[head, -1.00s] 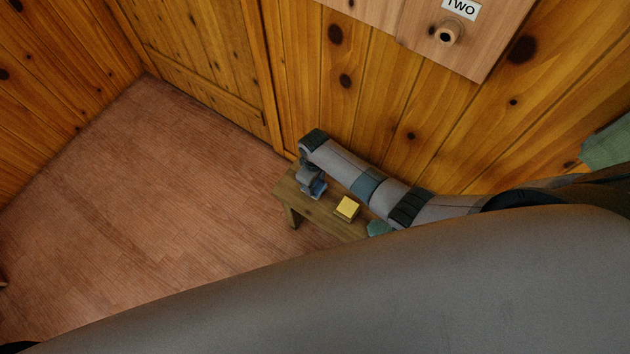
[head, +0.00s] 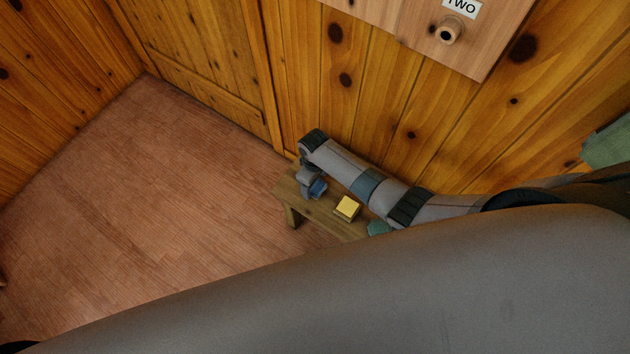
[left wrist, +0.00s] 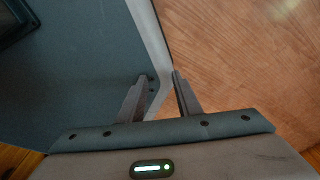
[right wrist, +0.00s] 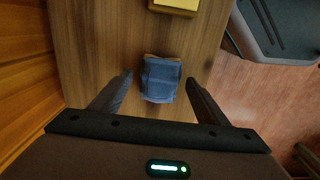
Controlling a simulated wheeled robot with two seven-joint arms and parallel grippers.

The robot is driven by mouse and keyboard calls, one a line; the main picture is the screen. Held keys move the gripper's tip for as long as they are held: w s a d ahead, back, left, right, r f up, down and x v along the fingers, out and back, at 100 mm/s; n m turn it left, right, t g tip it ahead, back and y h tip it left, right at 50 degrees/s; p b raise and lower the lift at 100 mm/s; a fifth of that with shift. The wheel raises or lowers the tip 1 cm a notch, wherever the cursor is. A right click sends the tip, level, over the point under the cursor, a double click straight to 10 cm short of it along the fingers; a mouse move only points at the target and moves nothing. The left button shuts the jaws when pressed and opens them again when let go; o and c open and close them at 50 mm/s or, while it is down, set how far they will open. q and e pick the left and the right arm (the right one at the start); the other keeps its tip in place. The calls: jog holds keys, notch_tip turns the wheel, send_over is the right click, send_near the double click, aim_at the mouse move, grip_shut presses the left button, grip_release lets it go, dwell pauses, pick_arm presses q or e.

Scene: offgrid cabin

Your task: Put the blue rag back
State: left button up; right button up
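The blue rag (right wrist: 159,82) lies folded on a low wooden bench (right wrist: 105,35), between the open fingers of my right gripper (right wrist: 160,85) in the right wrist view, with a gap on each side. In the head view the blue rag (head: 318,188) shows beside my right gripper (head: 312,188) at the bench's left end. My left gripper (left wrist: 160,82) shows in the left wrist view with its fingers apart and nothing between them; the floor and a grey part of my body are behind it.
A yellow block (head: 347,207) sits on the bench beside the rag. A green cloth (head: 379,228) lies farther right. A board with a peg (head: 450,33) marked TWO is on the wall. Floor (head: 170,200) left of the bench is clear.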

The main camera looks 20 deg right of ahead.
pick_arm(q)
jog(key=shift+w, duration=0.1)
pick_arm(e)
notch_tip(320, 180, up, 2)
jog(key=shift+r, duration=0.1)
notch_tip(320, 180, up, 6)
jog(key=shift+f+p, duration=0.2)
jog(key=shift+p, duration=0.25)
pick_arm(q)
jog(key=shift+s+a+r, duration=0.15)
jog(key=shift+s, duration=0.25)
jog(key=shift+s+a+r, duration=0.1)
jog(key=shift+s+a, duration=0.05)
jog(key=shift+s, duration=0.2)
pick_arm(e)
notch_tip(320, 180, up, 10)
jog(key=shift+f, duration=0.2)
pick_arm(q)
jog(key=shift+s, duration=0.15)
